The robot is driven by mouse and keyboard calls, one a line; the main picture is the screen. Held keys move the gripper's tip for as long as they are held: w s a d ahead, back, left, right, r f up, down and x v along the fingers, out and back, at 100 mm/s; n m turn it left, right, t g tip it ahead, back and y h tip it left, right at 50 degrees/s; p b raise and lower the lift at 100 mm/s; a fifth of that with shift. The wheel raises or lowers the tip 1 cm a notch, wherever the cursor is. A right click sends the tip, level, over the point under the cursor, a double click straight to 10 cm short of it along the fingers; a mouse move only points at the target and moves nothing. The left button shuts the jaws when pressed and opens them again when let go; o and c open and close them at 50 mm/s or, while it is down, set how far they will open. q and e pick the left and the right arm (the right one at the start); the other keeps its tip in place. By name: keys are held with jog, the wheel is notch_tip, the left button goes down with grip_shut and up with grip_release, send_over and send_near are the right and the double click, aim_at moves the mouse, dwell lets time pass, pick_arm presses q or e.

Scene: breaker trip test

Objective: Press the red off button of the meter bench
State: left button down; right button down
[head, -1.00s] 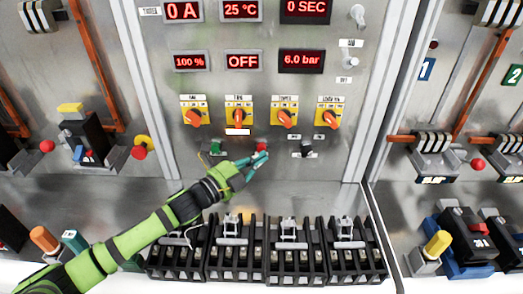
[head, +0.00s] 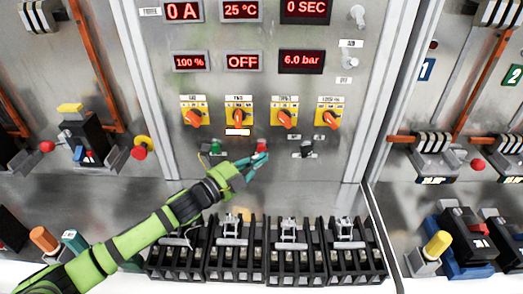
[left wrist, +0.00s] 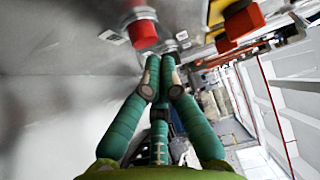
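The meter bench (head: 330,170) is the grey metal panel in the middle of the head view. Its red off button (head: 261,146) sits low on the panel, right of a green button (head: 215,148). My left gripper (head: 265,156) has its teal fingertips just below and beside the red button in the head view. In the left wrist view the red button (left wrist: 143,33) is just beyond the fingertips (left wrist: 161,62), slightly left of them. The fingers are together with nothing between them. Contact with the button cannot be told. My right gripper is in neither view.
Orange selector knobs on yellow plates (head: 238,117) sit in a row above the buttons. A dark switch (head: 306,147) is to the right. The display (head: 243,62) reads OFF.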

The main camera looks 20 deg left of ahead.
pick_arm(q)
jog(key=shift+w, duration=0.15)
jog(key=shift+w+a, duration=0.15)
jog(key=shift+w, duration=0.15)
jog(key=shift+w+a, duration=0.15)
jog(key=shift+w, duration=0.3)
dwell(0.7)
jog(key=shift+s, duration=0.1)
dwell(0.3)
jog(key=shift+s+d, duration=0.25)
jog(key=shift+s, duration=0.5)
jog(key=shift+s+d, duration=0.1)
jog(key=shift+s+d+p, duration=0.2)
jog(key=shift+s+p, duration=0.1)
jog(key=shift+s, duration=0.45)
jog(key=shift+s+d+p, duration=0.2)
jog(key=shift+s+p, duration=0.05)
jog(key=shift+s, duration=0.55)
jog(key=shift+s+d+p, duration=0.2)
jog(key=shift+s+p, duration=0.1)
jog(key=shift+s, duration=0.45)
